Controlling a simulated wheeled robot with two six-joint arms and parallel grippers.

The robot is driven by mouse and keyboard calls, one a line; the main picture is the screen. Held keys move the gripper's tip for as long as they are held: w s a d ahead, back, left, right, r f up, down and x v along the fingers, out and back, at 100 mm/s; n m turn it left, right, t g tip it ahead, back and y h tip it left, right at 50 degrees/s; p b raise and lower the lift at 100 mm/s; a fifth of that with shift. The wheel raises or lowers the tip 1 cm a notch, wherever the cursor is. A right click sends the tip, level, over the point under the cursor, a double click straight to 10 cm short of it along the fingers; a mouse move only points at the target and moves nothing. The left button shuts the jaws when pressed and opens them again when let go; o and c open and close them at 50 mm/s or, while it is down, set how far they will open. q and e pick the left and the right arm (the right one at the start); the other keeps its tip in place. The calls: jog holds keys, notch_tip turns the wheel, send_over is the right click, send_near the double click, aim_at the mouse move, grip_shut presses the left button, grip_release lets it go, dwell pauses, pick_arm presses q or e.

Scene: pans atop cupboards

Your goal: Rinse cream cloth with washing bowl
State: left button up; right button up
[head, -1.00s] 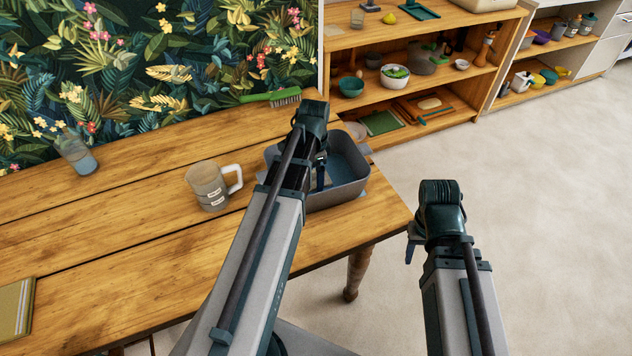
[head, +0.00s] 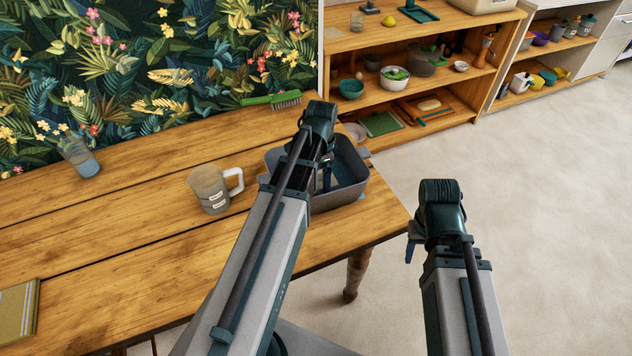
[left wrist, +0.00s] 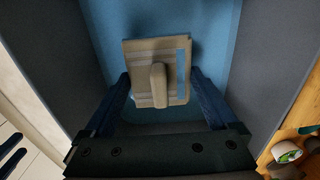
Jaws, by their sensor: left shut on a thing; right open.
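The washing bowl (head: 340,197) is a grey rectangular basin with side handles, near the right end of the wooden table. Its grey walls and blue bottom fill much of the left wrist view (left wrist: 265,60). The cream cloth (left wrist: 158,85) is a folded square with a raised ridge and a blue stripe, inside the bowl. My left gripper (left wrist: 160,90) is down inside the bowl and shut on the cloth, one finger on each side. In the head view my left arm (head: 319,135) hides the cloth. My right gripper (head: 411,245) is open and empty, right of the table.
A measuring jug (head: 211,190) stands left of the bowl. A green brush (head: 272,99) lies behind it against the patterned wall. A vase (head: 78,158) and a book (head: 18,310) are further left. Shelves (head: 415,75) stand beyond, with open floor at right.

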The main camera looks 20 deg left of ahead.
pick_arm(q)
jog(key=shift+r+p, duration=5.1)
jog(key=shift+r, duration=0.3)
